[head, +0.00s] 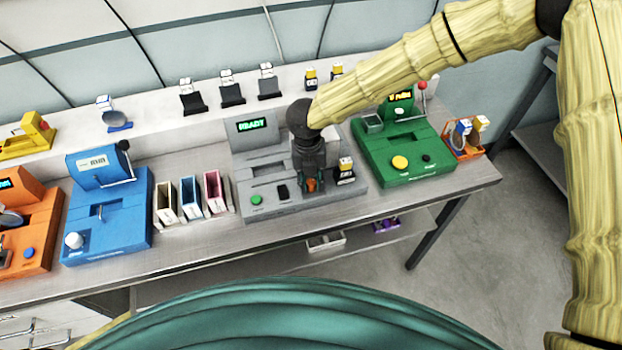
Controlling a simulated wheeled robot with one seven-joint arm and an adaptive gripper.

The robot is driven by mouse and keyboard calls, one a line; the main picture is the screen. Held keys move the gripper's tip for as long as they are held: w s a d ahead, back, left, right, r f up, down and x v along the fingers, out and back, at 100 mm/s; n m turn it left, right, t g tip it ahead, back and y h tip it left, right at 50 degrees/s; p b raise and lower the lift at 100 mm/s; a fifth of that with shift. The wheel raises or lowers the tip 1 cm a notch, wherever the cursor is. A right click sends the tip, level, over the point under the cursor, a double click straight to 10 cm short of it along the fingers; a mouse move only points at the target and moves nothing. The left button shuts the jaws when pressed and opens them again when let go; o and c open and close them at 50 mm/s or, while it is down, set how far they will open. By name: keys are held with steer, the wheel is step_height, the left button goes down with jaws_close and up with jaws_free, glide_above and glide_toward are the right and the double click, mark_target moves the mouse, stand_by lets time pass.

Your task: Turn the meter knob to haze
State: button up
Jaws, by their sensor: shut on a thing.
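The grey meter (262,207) stands on the bench in the middle, with a lit green display (252,125) reading READY. It has a green button (257,200) at its front left and a small black part beside that. My gripper (312,187) points down over the right part of the meter. It is shut on a small orange-brown knob (312,185), which shows between the fingers. The fingers hide most of the knob, and I cannot read its markings or which way it points.
A small dark holder with a yellow-and-white top (346,168) stands close to the right of my gripper. A green machine (405,155) is further right. Coloured upright holders (190,197) and a blue machine (107,215) are left. Several black stands line the raised back shelf (150,110).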

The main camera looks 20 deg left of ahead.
mark_target(309, 182)
steer(key=o, duration=0.7)
steer(key=shift+o, duration=0.2)
step_height(309, 182, up, 12)
steer(key=shift+a, duration=0.3)
steer(key=shift+s, duration=0.1)
